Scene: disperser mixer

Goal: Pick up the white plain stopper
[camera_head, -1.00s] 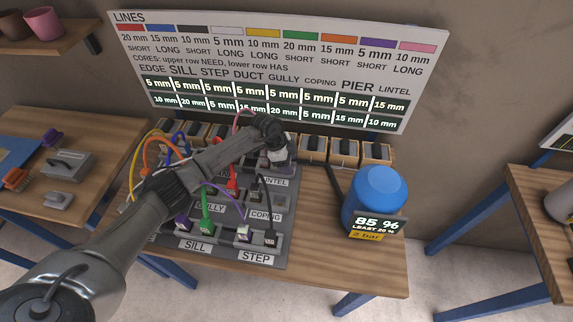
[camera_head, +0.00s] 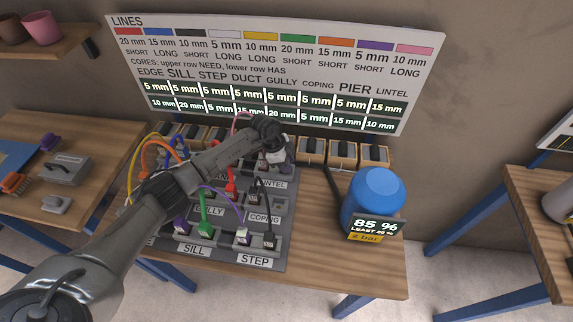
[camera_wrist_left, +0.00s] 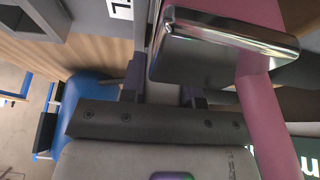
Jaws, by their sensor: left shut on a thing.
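My left gripper (camera_head: 277,160) is over the back right of the grey panel (camera_head: 283,235), near the LINTEL label. In the left wrist view its fingers (camera_wrist_left: 163,95) are shut on a shiny metal block (camera_wrist_left: 225,50) with a thick pink line (camera_wrist_left: 268,110) beside it. The pink line (camera_head: 238,122) also arcs up behind my arm in the head view. A small pale-topped piece (camera_head: 243,236) sits in the panel's front row, near the STEP label; I cannot tell whether it is the white plain stopper. My forearm hides part of the panel.
A blue tank (camera_head: 374,198) with an 85 % display (camera_head: 376,226) stands right of the panel. Small wooden boxes (camera_head: 343,152) line the back edge. Coloured cables, including an orange one (camera_head: 150,150), loop at the panel's left. The table front right (camera_head: 330,275) is clear.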

